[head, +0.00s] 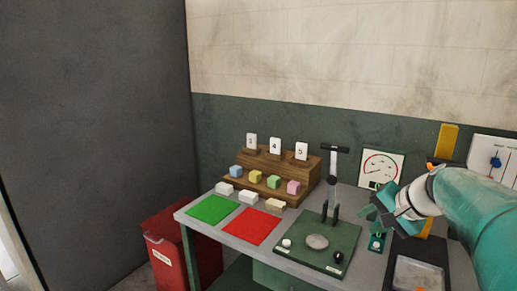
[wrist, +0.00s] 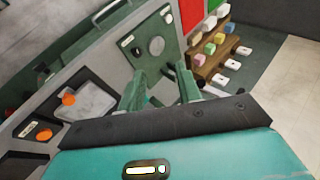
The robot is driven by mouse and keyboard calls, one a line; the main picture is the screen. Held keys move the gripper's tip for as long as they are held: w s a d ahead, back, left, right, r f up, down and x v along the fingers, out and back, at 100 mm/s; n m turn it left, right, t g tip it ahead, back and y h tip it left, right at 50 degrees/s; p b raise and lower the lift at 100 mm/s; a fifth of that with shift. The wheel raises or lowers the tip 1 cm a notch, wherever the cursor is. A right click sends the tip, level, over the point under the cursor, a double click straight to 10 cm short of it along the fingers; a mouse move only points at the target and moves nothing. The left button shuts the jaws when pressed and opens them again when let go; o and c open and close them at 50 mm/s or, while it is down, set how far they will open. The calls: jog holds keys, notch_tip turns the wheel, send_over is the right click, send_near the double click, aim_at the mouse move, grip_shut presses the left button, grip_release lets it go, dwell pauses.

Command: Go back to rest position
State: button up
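My gripper (head: 372,212) is at the right of the bench in the head view, above the bench top and to the right of the press. In the wrist view its two green fingers (wrist: 160,88) stand apart, with no foam block seen between them. The base plate also shows beyond the fingers in the wrist view (wrist: 136,45). My teal arm comes in from the right edge.
A wooden stepped rack (head: 290,165) holds coloured blocks and numbered cards. White and tan blocks lie before it, beside green (head: 213,208) and red (head: 252,227) mats. A gauge (head: 381,167) stands behind my gripper. A dark-framed tray (head: 417,275) lies at front right. A red bin (head: 165,255) stands left.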

jog(key=s+a+f+n+h, duration=0.1)
jog(key=s+a+f+n, duration=0.1)
jog(key=s, duration=0.5)
jog(key=s+a+f+n+g+h, duration=0.1)
jog(key=s+a+f+n, duration=0.2)
jog(key=s+a, duration=0.3)
jog(key=s+a+f+n+h, duration=0.1)
jog(key=s+a+n, duration=0.3)
jog(key=s, duration=0.4)
jog(key=shift+a+f+g+h, duration=0.4)
jog(key=shift+a+f, duration=0.2)
jog(key=shift+f, duration=0.2)
